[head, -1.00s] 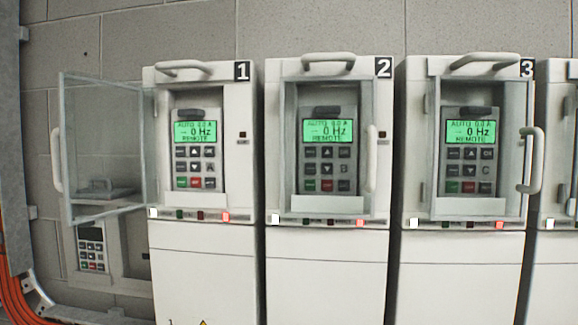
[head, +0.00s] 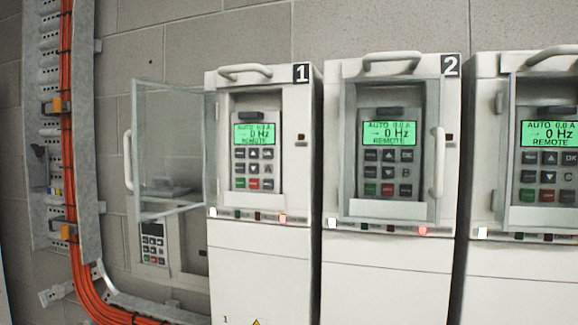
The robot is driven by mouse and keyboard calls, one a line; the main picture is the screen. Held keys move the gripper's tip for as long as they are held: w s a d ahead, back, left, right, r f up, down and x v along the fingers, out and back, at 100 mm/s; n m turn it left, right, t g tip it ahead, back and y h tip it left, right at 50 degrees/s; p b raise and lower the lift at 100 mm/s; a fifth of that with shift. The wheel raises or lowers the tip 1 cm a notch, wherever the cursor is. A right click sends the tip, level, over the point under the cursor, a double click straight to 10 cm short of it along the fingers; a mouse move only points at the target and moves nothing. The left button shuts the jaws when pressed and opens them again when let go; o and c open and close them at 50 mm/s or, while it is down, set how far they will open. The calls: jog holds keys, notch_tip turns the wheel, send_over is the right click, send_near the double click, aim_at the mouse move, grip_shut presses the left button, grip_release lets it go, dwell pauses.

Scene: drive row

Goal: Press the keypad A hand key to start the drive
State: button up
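Keypad A (head: 254,156) sits in the recess of the drive cabinet marked 1 (head: 262,275). Its green screen (head: 254,134) reads AUTO, 0 Hz and REMOTE. Below the screen are rows of dark keys, with a green key (head: 240,183) and a red key (head: 253,184) at the bottom. The key labels are too small to read for certain, so I cannot pick out the hand key by its label. The clear door (head: 170,150) of cabinet 1 stands swung open to the left. My gripper is not in view.
Cabinet 2 (head: 388,270) stands to the right with its clear door closed over keypad B (head: 389,160). Another cabinet (head: 520,270) is at the right edge. A smaller keypad (head: 153,243) is low behind the open door. Orange cables (head: 75,230) run down the wall at left.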

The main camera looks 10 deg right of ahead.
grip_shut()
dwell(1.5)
